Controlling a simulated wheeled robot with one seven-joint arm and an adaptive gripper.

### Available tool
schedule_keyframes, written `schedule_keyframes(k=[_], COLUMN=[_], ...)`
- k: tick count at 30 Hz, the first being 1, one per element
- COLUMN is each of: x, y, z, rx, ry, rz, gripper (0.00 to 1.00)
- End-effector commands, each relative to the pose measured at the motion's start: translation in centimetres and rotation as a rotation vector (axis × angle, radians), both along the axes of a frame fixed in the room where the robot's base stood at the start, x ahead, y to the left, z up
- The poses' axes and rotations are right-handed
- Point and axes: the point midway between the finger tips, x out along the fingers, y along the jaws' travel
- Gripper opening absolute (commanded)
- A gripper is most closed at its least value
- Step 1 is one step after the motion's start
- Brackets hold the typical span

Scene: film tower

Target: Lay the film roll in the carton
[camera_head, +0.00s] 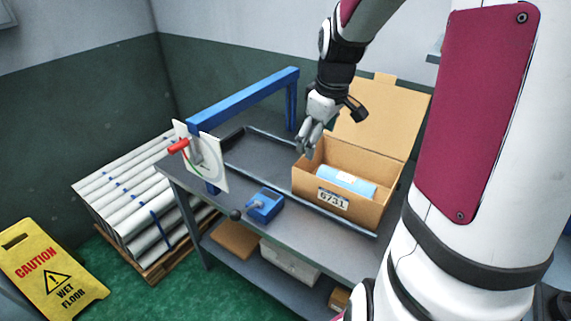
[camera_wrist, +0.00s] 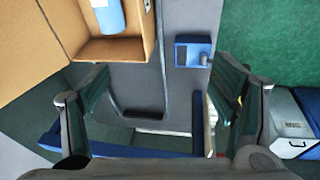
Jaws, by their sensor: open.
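The film roll (camera_head: 346,183), a light-blue cylinder with a pale end, lies inside the open cardboard carton (camera_head: 370,213). In the wrist view the roll (camera_wrist: 109,16) shows at the top left, within the carton (camera_wrist: 115,50). The carton has a label reading 6731 on its front and its lid stands up at the back. My gripper (camera_head: 308,142) is open and empty, above the bench at the carton's back left, apart from the roll.
The grey bench (camera_head: 280,219) carries a blue overhead frame (camera_head: 245,98) with a dial plate (camera_head: 205,162) and red handle. A small blue device (camera_head: 264,206) sits left of the carton. White rolls (camera_head: 125,190) on a pallet and a yellow wet-floor sign (camera_head: 50,268) stand left.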

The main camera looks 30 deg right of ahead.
Motion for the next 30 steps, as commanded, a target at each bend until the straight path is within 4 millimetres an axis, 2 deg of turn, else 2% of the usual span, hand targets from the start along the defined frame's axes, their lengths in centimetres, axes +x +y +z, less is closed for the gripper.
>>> schedule_keyframes(k=[1, 6, 12, 15, 18, 22, 25, 30], x=[-0.5, -3.3, -8.2, -10.9, -13.3, -15.4, -16.2, -16.4], y=[2.3, 8.5, 14.6, 16.9, 18.6, 19.8, 20.1, 20.2], z=[1.8, 6.1, 9.7, 10.7, 11.2, 11.4, 11.4, 11.3], rx=[-0.018, -0.030, 0.014, 0.060, 0.112, 0.167, 0.189, 0.197], ry=[-0.012, -0.062, -0.151, -0.192, -0.222, -0.245, -0.250, -0.251], rz=[-0.008, -0.082, -0.169, -0.209, -0.241, -0.270, -0.282, -0.290], gripper=[0.79, 0.79, 0.79, 0.79, 0.79, 0.79, 0.79, 0.79])
